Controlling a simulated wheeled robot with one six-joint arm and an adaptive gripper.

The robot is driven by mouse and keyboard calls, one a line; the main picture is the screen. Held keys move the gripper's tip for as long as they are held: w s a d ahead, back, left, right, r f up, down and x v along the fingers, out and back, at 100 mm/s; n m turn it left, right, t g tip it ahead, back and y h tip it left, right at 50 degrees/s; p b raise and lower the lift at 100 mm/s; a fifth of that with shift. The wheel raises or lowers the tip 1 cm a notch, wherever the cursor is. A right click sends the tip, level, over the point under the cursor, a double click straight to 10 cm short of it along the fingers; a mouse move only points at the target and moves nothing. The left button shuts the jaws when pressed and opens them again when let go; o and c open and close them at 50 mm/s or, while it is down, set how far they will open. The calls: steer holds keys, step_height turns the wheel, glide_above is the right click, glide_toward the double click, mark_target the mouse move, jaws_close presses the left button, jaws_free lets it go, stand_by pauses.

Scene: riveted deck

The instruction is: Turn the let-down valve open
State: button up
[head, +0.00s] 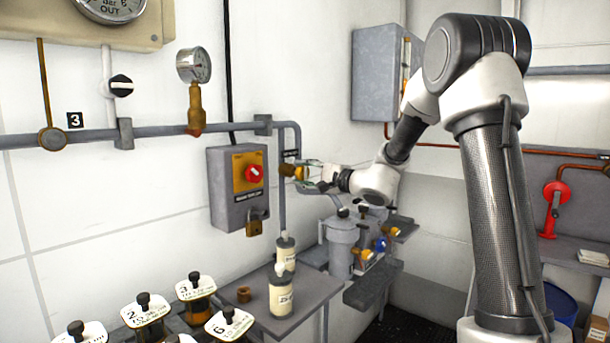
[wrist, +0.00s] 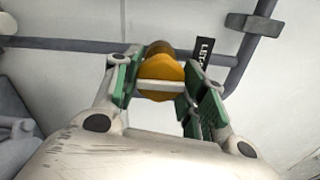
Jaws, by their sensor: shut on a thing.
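The let-down valve is a yellow knob on a brass body, set in the grey pipe. It shows in the head view (head: 301,173) at the wall and close up in the wrist view (wrist: 160,72). A black label (wrist: 203,52) starting "LET" is beside it. My gripper (head: 310,175) reaches the valve from the right. In the wrist view its green-padded fingers (wrist: 158,88) stand on both sides of the yellow knob and are shut on it. A pale bar lies across the knob's front. In the head view the fingers partly hide the valve.
A grey switch box (head: 227,205) with a red knob and padlock hangs left of the valve. Below are a grey shelf (head: 250,290) with labelled bottles and a grey canister unit (head: 342,240). A pressure gauge (head: 194,66) and pipe (head: 80,137) run along the wall.

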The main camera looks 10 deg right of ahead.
steer(key=shift+f, duration=0.1)
steer(key=o, duration=1)
steer(key=v, duration=1.2)
